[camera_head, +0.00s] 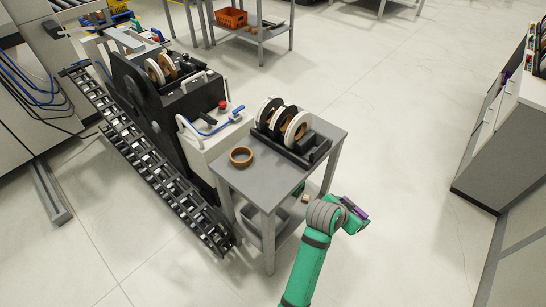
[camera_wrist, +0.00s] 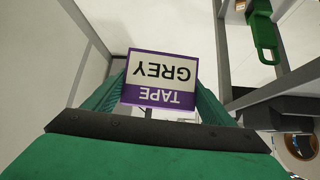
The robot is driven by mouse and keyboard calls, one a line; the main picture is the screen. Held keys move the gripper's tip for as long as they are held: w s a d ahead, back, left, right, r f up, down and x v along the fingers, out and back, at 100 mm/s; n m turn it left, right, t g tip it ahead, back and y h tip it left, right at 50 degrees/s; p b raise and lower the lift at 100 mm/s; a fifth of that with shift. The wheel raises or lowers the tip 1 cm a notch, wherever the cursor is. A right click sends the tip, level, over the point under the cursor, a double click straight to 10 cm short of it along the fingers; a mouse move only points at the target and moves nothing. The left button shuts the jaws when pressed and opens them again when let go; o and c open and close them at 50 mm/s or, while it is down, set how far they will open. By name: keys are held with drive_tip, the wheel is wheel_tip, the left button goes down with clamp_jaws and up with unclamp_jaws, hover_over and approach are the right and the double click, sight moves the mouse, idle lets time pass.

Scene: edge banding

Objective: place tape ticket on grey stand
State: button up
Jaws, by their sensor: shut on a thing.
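My gripper (camera_head: 349,206) is shut on a small purple-edged ticket (camera_head: 354,208) in the head view. The wrist view shows the ticket (camera_wrist: 160,72) between the two green fingers, its white face reading "TAPE GREY" upside down. The grey stand appears to be the grey metal table (camera_head: 252,184) left of my gripper. On it are a dark holder (camera_head: 306,158) with black and white tape rolls (camera_head: 285,121) and a loose brown tape roll (camera_head: 241,157). My gripper is apart from the table, off its right side.
A black machine (camera_head: 140,95) with a roller track (camera_head: 150,160) stands left of the table. The table's lower shelf holds a grey bin (camera_head: 252,222). A cabinet (camera_head: 495,140) stands at the far right, with clear floor between. An orange crate (camera_head: 231,18) sits on a back table.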

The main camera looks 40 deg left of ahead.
drive_tip(key=s+a+r+n, duration=0.1)
drive_tip(key=a+r, duration=0.2)
drive_tip(key=a, duration=0.7)
drive_tip(key=s+a+r+y, duration=0.1)
drive_tip(key=a+r, duration=0.3)
drive_tip(key=a, duration=0.6)
drive_tip(key=s+a+r+n, duration=0.1)
drive_tip(key=s+a+r, duration=0.15)
drive_tip(key=a, duration=0.75)
drive_tip(key=shift+w+d+f, duration=0.1)
drive_tip(key=shift+w+f, duration=0.1)
drive_tip(key=shift+f, duration=1.35)
drive_tip(key=shift+w+d+f, duration=0.1)
drive_tip(key=shift+w+f, duration=0.1)
drive_tip(key=shift+f, duration=1.3)
drive_tip(key=shift+f, duration=0.6)
drive_tip(key=o, duration=1.2)
drive_tip(key=shift+r, duration=0.1)
drive_tip(key=v, duration=1)
drive_tip(key=shift+s+d+r, duration=0.15)
drive_tip(key=shift+s+r, duration=0.05)
drive_tip(key=shift+s, duration=0.15)
